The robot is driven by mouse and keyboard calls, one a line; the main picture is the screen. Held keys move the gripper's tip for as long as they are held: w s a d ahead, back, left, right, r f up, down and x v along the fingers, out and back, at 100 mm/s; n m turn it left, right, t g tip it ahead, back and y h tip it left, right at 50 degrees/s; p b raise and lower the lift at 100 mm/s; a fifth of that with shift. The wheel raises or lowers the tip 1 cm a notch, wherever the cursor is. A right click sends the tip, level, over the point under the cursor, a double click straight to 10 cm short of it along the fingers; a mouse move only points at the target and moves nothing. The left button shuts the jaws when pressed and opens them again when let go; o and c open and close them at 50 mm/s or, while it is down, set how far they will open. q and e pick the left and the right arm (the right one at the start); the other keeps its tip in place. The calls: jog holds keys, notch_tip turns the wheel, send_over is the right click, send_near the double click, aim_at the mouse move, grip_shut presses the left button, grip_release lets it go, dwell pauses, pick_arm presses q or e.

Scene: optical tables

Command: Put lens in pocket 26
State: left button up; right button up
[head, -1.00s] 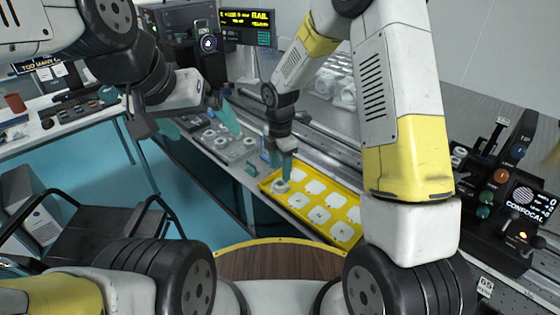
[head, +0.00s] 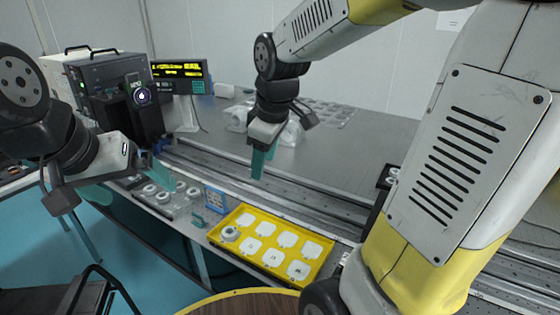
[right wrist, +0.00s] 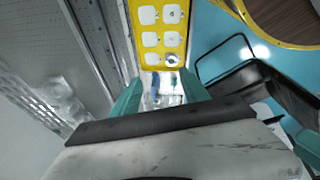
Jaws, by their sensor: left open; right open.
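A yellow tray (head: 222,248) holds two rows of white pockets. A round grey-white lens (head: 229,234) sits in the front-left pocket in the head view; it also shows in the right wrist view (right wrist: 172,60). The other tray pockets look empty. Their printed numbers are too small to read surely. My right gripper (head: 264,161) is open and empty, raised above the table behind the tray, apart from the lens. Its teal fingers also show spread in the right wrist view (right wrist: 161,95). My left gripper (head: 128,183) is open and empty, left of the tray.
A grey holder (head: 160,207) with several round parts stands left of the tray. A small blue rack (head: 215,201) and a teal piece (head: 199,221) lie between them. Metal rails (head: 320,207) run behind the tray. A display (head: 180,70) stands at the back left.

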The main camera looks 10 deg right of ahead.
jog(key=s+d+r+m+t+y, duration=0.1)
jog(key=s+d+r+m+t, duration=0.2)
jog(key=s+m, duration=0.7)
jog(key=shift+s+d+r+m, duration=0.3)
jog(key=shift+s+d+r, duration=0.25)
jog(key=shift+r, duration=0.1)
